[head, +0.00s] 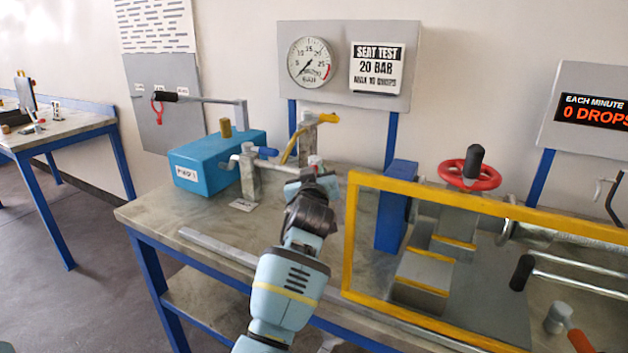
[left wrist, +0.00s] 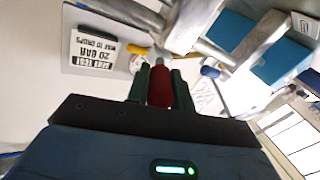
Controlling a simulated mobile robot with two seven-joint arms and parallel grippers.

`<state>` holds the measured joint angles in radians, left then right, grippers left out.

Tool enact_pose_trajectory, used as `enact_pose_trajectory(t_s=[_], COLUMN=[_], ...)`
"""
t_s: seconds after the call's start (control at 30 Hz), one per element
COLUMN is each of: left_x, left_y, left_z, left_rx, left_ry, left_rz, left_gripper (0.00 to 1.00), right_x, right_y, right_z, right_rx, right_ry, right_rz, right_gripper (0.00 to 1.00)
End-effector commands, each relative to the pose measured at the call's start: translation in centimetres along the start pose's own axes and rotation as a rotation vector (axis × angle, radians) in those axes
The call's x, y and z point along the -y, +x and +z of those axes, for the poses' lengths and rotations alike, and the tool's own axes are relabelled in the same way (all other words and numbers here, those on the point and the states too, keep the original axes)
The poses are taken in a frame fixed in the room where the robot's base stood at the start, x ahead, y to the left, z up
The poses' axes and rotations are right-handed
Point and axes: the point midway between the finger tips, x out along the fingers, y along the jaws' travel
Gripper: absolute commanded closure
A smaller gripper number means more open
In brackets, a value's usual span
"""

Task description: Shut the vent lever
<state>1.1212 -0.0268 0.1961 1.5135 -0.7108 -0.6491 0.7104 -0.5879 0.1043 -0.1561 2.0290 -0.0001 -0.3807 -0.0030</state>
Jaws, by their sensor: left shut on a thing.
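A red lever handle (left wrist: 159,86) sits between the two dark fingers of my left gripper (left wrist: 159,80) in the left wrist view. The fingers are shut on it from both sides. The gripper hides the rest of that valve, so the lever's angle is hard to tell. No label naming the vent lever is readable. My right gripper is not in view.
A blue-handled lever (head: 265,152) and a yellow lever (head: 325,118) are close to my gripper. A blue pump box (head: 210,160) stands left. A yellow-framed guard (head: 349,240) stands right, before a red handwheel (head: 470,178). The gauge (head: 310,62) is on the back panel.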

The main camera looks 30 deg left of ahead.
Motion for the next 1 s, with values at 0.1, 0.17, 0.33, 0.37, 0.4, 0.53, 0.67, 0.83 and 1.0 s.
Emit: enact_pose_trajectory(t_s=[0.1, 0.17, 0.33, 0.37, 0.4, 0.53, 0.67, 0.83, 1.0], left_x=[0.0, 0.0, -0.1, -0.1, -0.1, -0.1, -0.1, -0.1, -0.1], left_y=[0.0, 0.0, 0.0, 0.0, 0.0, 0.0, 0.0, 0.0, 0.0], left_z=[0.6, 0.6, 0.4, 0.4, 0.3, 0.2, 0.2, 0.2, 0.1], left_rx=[-0.001, -0.005, -0.014, -0.015, -0.016, -0.017, -0.018, -0.018, -0.019], left_ry=[0.001, 0.002, 0.002, 0.002, 0.002, 0.001, 0.000, 0.000, 0.000], left_rz=[-0.031, -0.045, -0.070, -0.073, -0.076, -0.080, -0.080, -0.079, -0.079], left_gripper=[1.00, 1.00, 1.00, 1.00, 1.00, 1.00, 1.00, 0.75, 0.55], right_x=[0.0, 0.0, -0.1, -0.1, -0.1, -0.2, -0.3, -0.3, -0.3], right_y=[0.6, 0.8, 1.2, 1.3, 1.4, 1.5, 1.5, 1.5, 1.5], right_z=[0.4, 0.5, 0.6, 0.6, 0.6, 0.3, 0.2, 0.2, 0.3], right_rx=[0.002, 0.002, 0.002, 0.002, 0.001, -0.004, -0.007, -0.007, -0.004], right_ry=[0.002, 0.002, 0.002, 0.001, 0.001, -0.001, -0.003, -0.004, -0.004], right_rz=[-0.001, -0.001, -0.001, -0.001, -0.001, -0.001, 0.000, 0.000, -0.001], right_gripper=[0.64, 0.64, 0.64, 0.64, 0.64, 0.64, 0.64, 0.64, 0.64])
